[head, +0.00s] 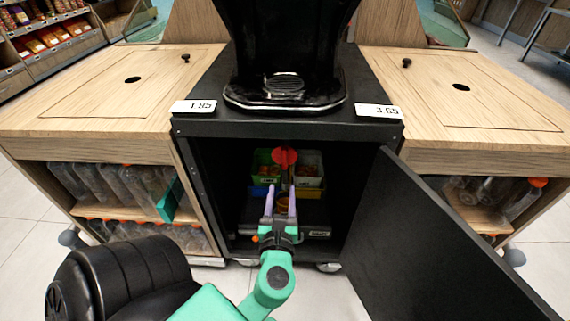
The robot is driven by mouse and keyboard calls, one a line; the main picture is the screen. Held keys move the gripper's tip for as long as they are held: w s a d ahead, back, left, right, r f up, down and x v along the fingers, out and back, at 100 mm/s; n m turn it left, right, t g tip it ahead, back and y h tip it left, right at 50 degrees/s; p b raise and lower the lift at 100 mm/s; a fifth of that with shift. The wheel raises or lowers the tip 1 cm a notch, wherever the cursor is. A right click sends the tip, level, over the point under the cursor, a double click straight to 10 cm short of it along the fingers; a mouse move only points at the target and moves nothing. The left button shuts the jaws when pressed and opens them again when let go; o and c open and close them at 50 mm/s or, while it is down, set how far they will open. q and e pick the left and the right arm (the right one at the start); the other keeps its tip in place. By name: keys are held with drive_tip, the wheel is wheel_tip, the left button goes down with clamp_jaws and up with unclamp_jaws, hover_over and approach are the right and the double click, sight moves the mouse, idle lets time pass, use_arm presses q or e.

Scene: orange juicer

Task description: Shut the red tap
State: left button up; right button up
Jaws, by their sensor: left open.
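The red tap (284,156) shows inside the open black cabinet, near the top middle of the opening. My left gripper (280,190) reaches into the cabinet from below, its two pale purple fingers apart and pointing up toward the tap. The fingertips are just below the tap in the picture; I cannot tell whether they touch it. An orange-brown round thing (283,203) shows between the fingers, farther back. The right gripper is not in view.
The black cabinet door (440,240) stands open to the right. Green (264,170) and white (309,170) bins stand inside at the back. The black juicer (285,50) is on top. Wooden counters (100,90) with bottles below flank the cabinet.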

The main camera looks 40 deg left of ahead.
sight(284, 154)
use_arm(q)
drive_tip(key=x, duration=0.4)
drive_tip(key=r+x, duration=0.1)
drive_tip(key=x, duration=0.9)
drive_tip(key=shift+w+a+r, duration=0.15)
drive_tip(key=shift+a+r, duration=0.1)
drive_tip(key=shift+r, duration=0.05)
clamp_jaws()
